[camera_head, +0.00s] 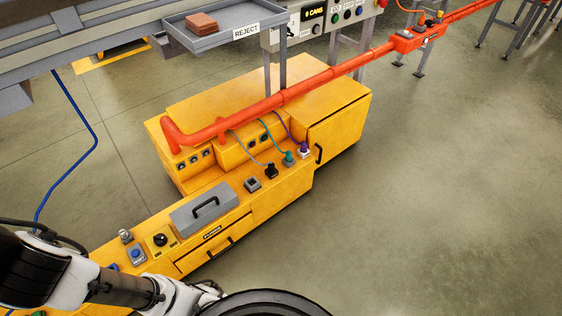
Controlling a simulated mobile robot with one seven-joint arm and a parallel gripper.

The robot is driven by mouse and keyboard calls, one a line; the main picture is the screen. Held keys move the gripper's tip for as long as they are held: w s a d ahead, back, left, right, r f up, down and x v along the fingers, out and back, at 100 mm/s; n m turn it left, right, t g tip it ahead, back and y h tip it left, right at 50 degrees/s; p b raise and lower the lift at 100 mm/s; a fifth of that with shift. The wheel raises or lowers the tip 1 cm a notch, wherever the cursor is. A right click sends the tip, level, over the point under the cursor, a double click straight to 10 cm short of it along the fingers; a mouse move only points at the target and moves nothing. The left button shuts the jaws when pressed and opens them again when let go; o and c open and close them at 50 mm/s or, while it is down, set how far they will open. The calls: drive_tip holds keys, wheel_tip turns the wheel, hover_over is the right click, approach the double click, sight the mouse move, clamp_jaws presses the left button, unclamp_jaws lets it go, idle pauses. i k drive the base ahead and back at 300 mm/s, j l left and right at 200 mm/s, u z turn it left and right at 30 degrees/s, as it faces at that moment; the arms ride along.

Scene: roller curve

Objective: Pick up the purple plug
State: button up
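The purple plug (304,148) stands upright at the right end of a row of plugs on the ledge of the yellow cabinet. It seems to sit on a small pale base, with a purple cable running up behind it toward the cabinet. A teal plug (288,158) and a black plug (271,170) stand to its left, each with its own cable. My arm enters at the lower left, well away from the plug. My gripper's fingers do not show; a dark round shape at the bottom edge covers that area.
The yellow cabinet (340,122) has a black handle (319,153) just right of the purple plug. An orange pipe (250,108) runs above the plugs. A grey lidded box (204,208) and an empty-looking socket (252,184) are to the left. The floor at right is clear.

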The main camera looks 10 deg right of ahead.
sight(303, 146)
drive_tip(key=i+l+z, duration=0.2)
drive_tip(key=i+l, duration=0.35)
drive_tip(key=i+l+z, duration=0.25)
drive_tip(key=i+l, duration=0.35)
drive_tip(key=i+l+z, duration=0.2)
drive_tip(key=i+l, duration=0.2)
drive_tip(key=i, duration=0.3)
drive_tip(key=i+j, duration=0.4)
